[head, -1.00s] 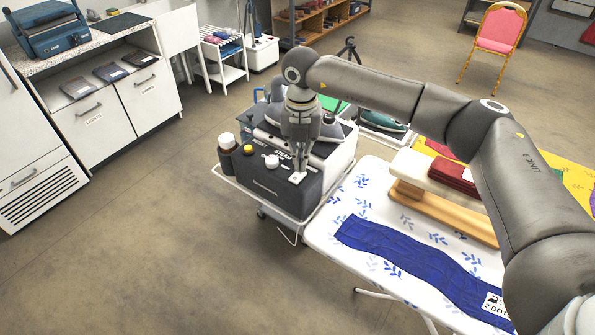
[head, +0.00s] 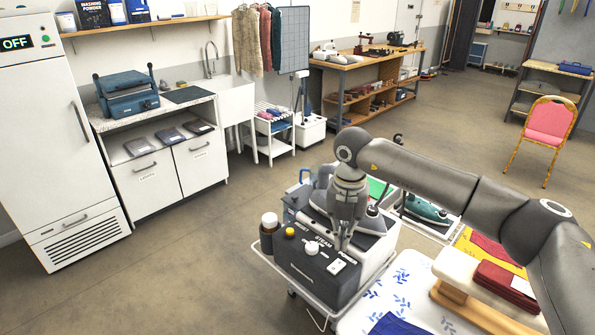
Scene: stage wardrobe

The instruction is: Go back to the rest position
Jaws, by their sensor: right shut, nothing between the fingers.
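My right arm comes in from the right in the head view and reaches over the steam station. My right gripper (head: 343,236) points down, shut and empty, close above or at the front top of the dark steam station (head: 308,262), near a pale switch (head: 337,266). I cannot tell whether the fingertips touch it. The station's front top also has a yellow knob (head: 290,232) and a white knob (head: 312,248). My left gripper is not in view.
The station stands on a white cart (head: 262,252). A patterned ironing board (head: 408,285) with blue cloth (head: 396,325) and a sleeve board (head: 455,268) lies below my right arm. A teal iron (head: 426,208) is behind. The floor at left is clear. A pink chair (head: 549,124) stands far right.

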